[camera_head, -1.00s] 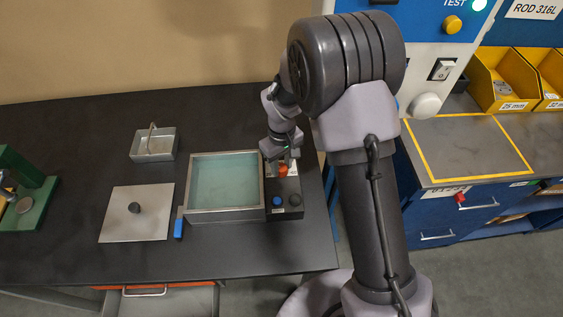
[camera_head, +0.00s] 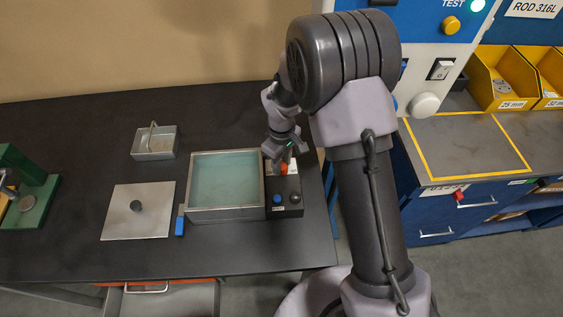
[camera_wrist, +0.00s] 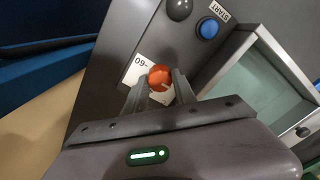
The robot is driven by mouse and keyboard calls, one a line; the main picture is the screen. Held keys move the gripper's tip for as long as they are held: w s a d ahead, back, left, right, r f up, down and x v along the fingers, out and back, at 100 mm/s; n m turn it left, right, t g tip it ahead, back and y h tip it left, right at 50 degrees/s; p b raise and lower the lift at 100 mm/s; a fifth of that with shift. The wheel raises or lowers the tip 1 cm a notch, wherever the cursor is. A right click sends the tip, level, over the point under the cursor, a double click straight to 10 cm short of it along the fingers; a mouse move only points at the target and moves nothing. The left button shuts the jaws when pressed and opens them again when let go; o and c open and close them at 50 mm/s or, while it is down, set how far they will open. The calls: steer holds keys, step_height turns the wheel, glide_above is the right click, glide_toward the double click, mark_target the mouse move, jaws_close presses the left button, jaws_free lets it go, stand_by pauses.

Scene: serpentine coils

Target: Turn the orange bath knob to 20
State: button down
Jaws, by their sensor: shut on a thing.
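The orange bath knob (camera_wrist: 159,77) sits on the dark control box (camera_head: 288,213) at the right side of the bath (camera_head: 226,213). My gripper (camera_wrist: 158,88) is shut on the knob, with one finger on each side of it. In the head view the knob (camera_head: 284,168) is partly covered by my gripper (camera_head: 281,161). A white label with partly hidden printing (camera_wrist: 137,70) lies beside the knob in the wrist view. The rest of the scale is covered, so I cannot read the setting.
A blue START button (camera_wrist: 208,28) and a dark round knob (camera_wrist: 179,8) are on the same box. A lid (camera_head: 138,212), a small basket (camera_head: 155,144) and a green press (camera_head: 28,190) stand to the left.

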mark_target(282, 165)
steer(key=c, duration=1)
jaws_free()
steer(key=shift+r, duration=0.1)
step_height(282, 165, up, 17)
steer(key=p, duration=0.4)
steer(key=shift+r, duration=0.15)
